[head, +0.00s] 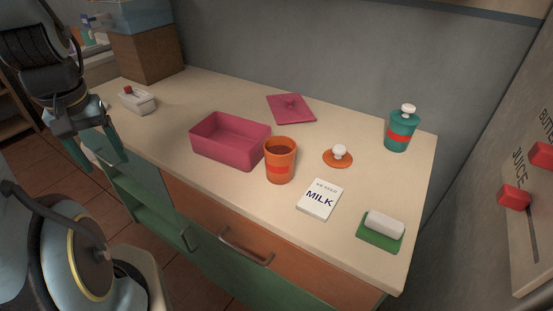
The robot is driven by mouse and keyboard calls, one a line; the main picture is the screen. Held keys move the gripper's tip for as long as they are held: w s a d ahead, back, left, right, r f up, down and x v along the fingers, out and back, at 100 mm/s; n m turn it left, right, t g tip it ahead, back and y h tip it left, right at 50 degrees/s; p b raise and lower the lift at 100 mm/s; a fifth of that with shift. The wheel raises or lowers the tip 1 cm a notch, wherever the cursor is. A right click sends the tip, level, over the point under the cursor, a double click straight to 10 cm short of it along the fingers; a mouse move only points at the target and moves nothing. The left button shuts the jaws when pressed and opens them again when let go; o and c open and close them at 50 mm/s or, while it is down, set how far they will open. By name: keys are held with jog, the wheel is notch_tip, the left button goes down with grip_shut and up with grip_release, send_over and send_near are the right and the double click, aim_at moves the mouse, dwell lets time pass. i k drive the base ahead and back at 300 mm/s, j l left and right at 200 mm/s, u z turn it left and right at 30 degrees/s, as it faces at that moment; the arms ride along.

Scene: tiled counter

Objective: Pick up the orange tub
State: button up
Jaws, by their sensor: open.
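The orange tub (280,162) stands upright and without a lid on the counter, close to the front edge. It has a red-orange band around it and a dark inside. An orange disc with a white knob (338,156), which looks like its lid, lies on the counter to its right. My gripper (107,155) is open and empty at the left, in front of the counter's front edge and well to the left of the tub. The pink bin stands between them.
The pink bin (229,141) stands just left of the tub. A pink lid (291,109) lies behind. A milk card (319,198) lies right of the tub, with a white block on a green base (381,230) beyond. A teal jar (400,131) stands back right. A white dish (137,101) is left.

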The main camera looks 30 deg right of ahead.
aim_at(279, 151)
jog(key=j+z, duration=0.2)
jog(key=z, duration=0.25)
jog(key=j+z, duration=0.25)
jog(key=z, duration=0.25)
jog(key=i+j+z, duration=0.2)
jog(key=k+l, duration=0.05)
jog(key=k, duration=0.05)
